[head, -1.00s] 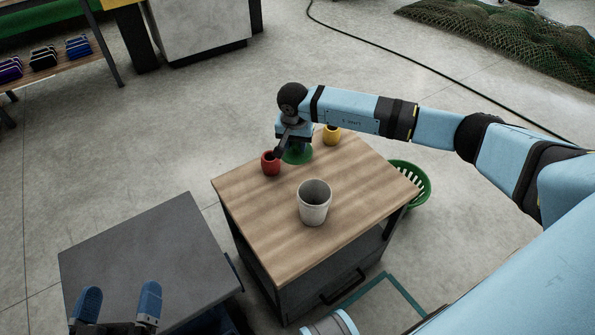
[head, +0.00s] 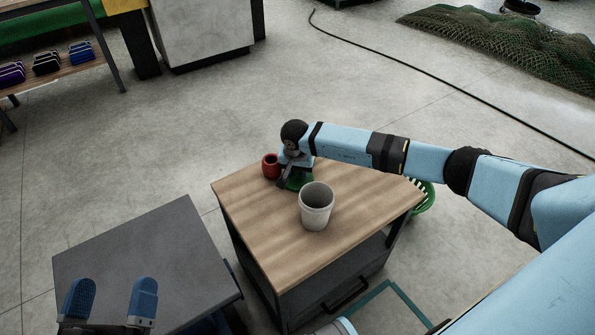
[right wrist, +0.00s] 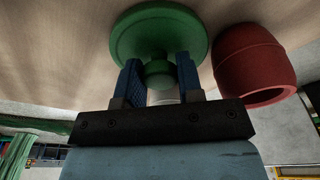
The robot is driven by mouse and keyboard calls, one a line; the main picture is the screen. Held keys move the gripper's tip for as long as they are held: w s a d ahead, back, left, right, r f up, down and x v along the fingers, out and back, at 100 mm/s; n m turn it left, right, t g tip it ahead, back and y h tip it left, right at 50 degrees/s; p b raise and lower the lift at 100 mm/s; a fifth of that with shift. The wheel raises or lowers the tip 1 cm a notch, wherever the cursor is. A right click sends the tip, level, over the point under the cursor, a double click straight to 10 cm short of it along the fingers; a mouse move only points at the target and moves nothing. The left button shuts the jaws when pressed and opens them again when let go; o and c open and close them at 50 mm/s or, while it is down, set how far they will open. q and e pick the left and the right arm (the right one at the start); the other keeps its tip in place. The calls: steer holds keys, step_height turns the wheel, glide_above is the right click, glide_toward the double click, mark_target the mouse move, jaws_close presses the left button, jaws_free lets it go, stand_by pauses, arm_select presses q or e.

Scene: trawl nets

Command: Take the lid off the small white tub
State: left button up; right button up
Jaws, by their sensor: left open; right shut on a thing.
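The small white tub (head: 316,212) stands upright on the wooden table top, and its mouth is open with no lid on it. A round green lid (head: 300,184) with a knob is behind the tub in the head view. My right gripper (head: 286,179) is shut on the lid's knob. In the right wrist view the green lid (right wrist: 158,32) shows with its knob between the two blue fingers of that gripper (right wrist: 158,70). I cannot tell whether the lid touches the table. My left gripper (head: 110,302) is open and empty over the grey table at lower left.
A red pot (head: 270,166) stands just left of the lid; it is close beside my right gripper in the right wrist view (right wrist: 255,62). The wooden table's front is clear.

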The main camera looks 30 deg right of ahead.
steer(key=shift+f, duration=0.2)
steer(key=o, duration=1)
steer(key=shift+r, duration=0.1)
